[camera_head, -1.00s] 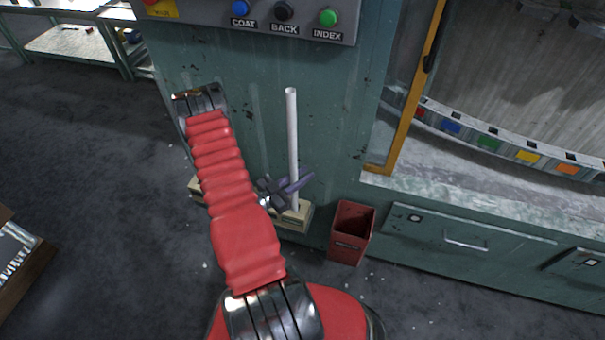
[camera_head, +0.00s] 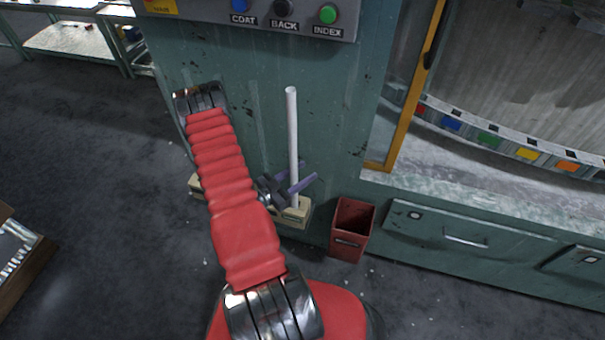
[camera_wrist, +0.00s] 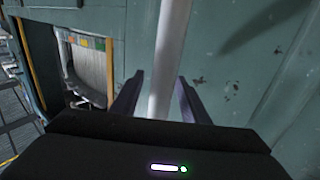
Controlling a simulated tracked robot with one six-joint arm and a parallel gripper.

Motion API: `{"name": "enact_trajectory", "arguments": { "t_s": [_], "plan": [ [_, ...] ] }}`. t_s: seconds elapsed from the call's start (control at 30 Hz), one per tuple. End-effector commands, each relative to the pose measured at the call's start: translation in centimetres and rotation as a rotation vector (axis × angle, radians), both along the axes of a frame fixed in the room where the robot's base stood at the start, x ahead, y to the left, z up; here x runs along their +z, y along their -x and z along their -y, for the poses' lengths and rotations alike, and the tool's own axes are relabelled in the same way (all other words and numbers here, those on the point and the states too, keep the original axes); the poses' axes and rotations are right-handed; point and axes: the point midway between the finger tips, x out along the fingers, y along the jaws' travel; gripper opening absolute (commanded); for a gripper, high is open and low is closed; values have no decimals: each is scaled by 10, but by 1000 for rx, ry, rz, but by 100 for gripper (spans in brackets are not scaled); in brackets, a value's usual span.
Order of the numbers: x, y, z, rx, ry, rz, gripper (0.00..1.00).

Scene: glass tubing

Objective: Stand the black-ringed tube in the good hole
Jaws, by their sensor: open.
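A long whitish tube (camera_head: 292,130) stands nearly upright at the right end of a low cream block (camera_head: 291,219) by the green machine's wall. Its foot meets the block top; I cannot make out the hole or its depth. No black ring shows on the visible length. My gripper (camera_head: 309,169) is open low on the tube, its purple fingers on either side of it. In the wrist view the tube (camera_wrist: 169,45) passes between the open fingers (camera_wrist: 160,77), and its lower end is hidden by my gripper body. My arm hides the block's middle.
A red bin (camera_head: 347,244) stands just right of the block. The machine has a button panel (camera_head: 250,20) above and drawers (camera_head: 465,238) to the right. A yellow-framed opening (camera_head: 410,110) lies right of the tube. The floor at left is mostly clear.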

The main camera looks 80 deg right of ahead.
Motion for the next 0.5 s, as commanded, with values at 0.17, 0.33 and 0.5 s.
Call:
{"name": "enact_trajectory", "arguments": {
  "t_s": [0.17, 0.33, 0.5],
  "plan": [
    [0, 0, 0, 0, 0, 0, 41],
    [0, -3, -3, 2, -1, 1, 41],
    [0, -13, -14, 4, -1, 1, 41]
  ]
}}
